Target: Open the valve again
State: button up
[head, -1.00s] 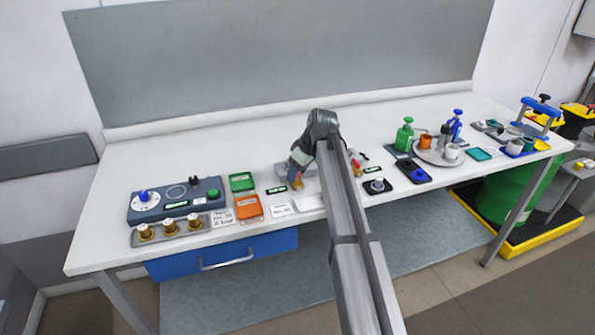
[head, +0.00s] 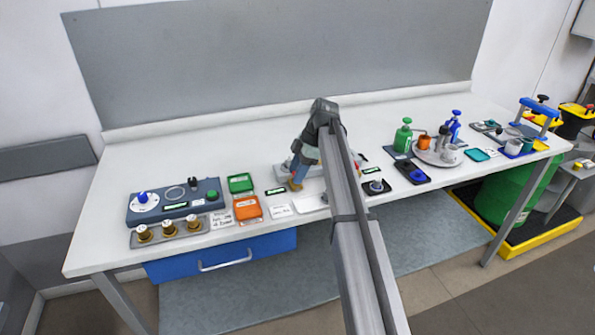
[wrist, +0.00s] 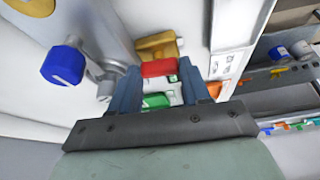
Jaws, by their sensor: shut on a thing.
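My gripper (wrist: 159,80) shows in the wrist view with its two blue-grey fingers on either side of a red handle (wrist: 158,68). It appears shut on this handle. A brass-coloured valve part (wrist: 157,46) lies just beyond the red piece. A green piece (wrist: 156,101) shows between the fingers, nearer the palm. In the head view my gripper (head: 297,177) is low over the middle of the table, at a grey fixture (head: 283,171). My arm hides part of the fixture, and the handle's exact angle cannot be told.
In the wrist view a blue knob (wrist: 63,62) on a metal stem stands close to the left. On the table (head: 150,170), a blue-grey control panel (head: 172,203) and an orange box (head: 247,208) are left of my gripper. Bottles and a round tray (head: 424,158) are right.

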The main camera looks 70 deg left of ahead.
jog(key=shift+s+n, duration=0.15)
jog(key=shift+n, duration=0.55)
jog(key=o, duration=1.1)
jog(key=shift+c, duration=0.2)
jog(key=shift+a, duration=0.15)
jog(key=shift+w+a+r, duration=0.15)
jog(key=shift+w+r, duration=0.1)
jog(key=shift+r, duration=0.2)
jog(key=v, duration=0.7)
jog(key=shift+d, duration=0.25)
jog(key=shift+w, duration=0.1)
